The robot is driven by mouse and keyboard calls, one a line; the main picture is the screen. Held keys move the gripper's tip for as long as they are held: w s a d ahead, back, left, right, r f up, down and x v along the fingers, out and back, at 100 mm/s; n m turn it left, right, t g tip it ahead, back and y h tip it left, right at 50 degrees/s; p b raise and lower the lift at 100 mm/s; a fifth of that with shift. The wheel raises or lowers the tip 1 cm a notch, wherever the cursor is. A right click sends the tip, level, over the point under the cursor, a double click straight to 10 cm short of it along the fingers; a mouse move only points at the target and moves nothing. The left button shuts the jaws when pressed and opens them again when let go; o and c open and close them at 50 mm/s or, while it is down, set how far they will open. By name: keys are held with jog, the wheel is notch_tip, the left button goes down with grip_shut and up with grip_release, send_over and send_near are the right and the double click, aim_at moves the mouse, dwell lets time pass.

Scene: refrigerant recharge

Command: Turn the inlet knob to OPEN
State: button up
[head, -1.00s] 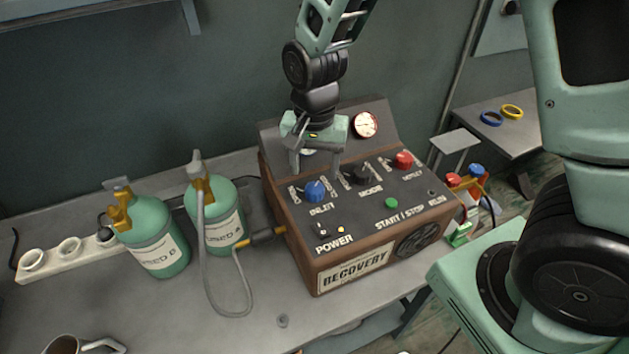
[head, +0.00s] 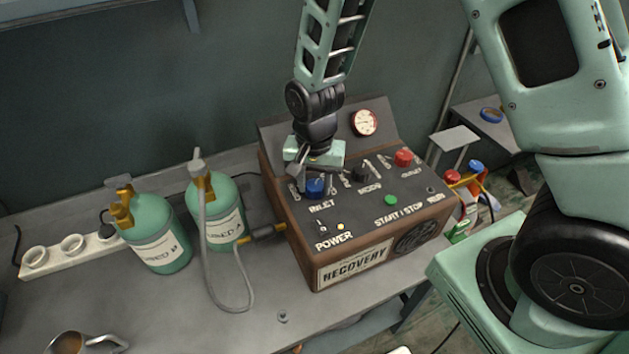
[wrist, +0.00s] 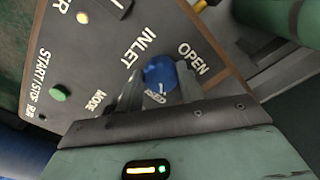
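The blue inlet knob (head: 315,187) sits on the sloped dark top panel of the brown recovery machine (head: 352,272), above the INLET label. It also shows in the wrist view (wrist: 160,75), with the word OPEN on its right side there. My gripper (head: 316,176) points down over the knob. In the wrist view its two fingers (wrist: 158,88) stand apart on either side of the knob. Whether they touch the knob I cannot tell. A small white mark shows on the knob, but its exact setting is unclear.
The black mode knob (head: 361,174) and red outlet knob (head: 403,158) are to the right on the panel. A round gauge (head: 365,122) is behind. Two green cylinders (head: 158,240) and a grey hose (head: 212,285) stand left. The table front is mostly clear.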

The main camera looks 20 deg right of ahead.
aim_at(316, 185)
jog(key=shift+n, duration=0.3)
jog(key=n, duration=0.3)
jog(key=shift+n, duration=0.4)
jog(key=n, duration=0.4)
jog(key=shift+d+b, duration=0.1)
jog(key=shift+b, duration=0.25)
jog(key=n, duration=0.5)
jog(key=shift+d, duration=0.1)
jog(key=shift+w+n+p, duration=0.1)
jog(key=shift+n+p, duration=0.4)
jog(key=shift+n, duration=1.8)
jog(key=o, duration=1)
notch_tip(316, 185, up, 18)
jog(key=b, duration=0.1)
jog(key=shift+f, duration=0.25)
